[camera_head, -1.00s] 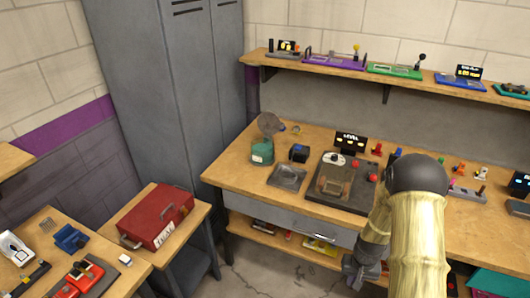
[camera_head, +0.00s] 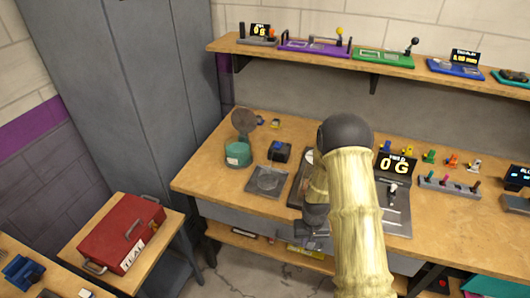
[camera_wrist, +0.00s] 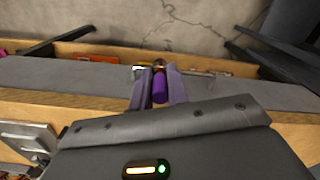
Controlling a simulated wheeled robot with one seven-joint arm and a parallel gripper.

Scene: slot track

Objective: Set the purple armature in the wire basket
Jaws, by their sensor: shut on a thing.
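In the wrist view my gripper (camera_wrist: 158,88) is shut on the purple armature (camera_wrist: 159,86), a small purple cylinder between the two fingers. The gripper points toward the front of the bench, with the drawer front and floor beyond it in that view. In the head view my gripper (camera_head: 313,238) is by the bench's front edge, and my arm covers much of it; the armature cannot be made out there. I cannot pick out a wire basket in either current view.
The workbench (camera_head: 215,165) carries a dark shallow tray (camera_head: 267,181), a teal-based device (camera_head: 239,153) and a panel with a lit display (camera_head: 395,166). A red toolbox (camera_head: 122,232) stands on a low table at left. A shelf (camera_head: 225,45) of gadgets runs above.

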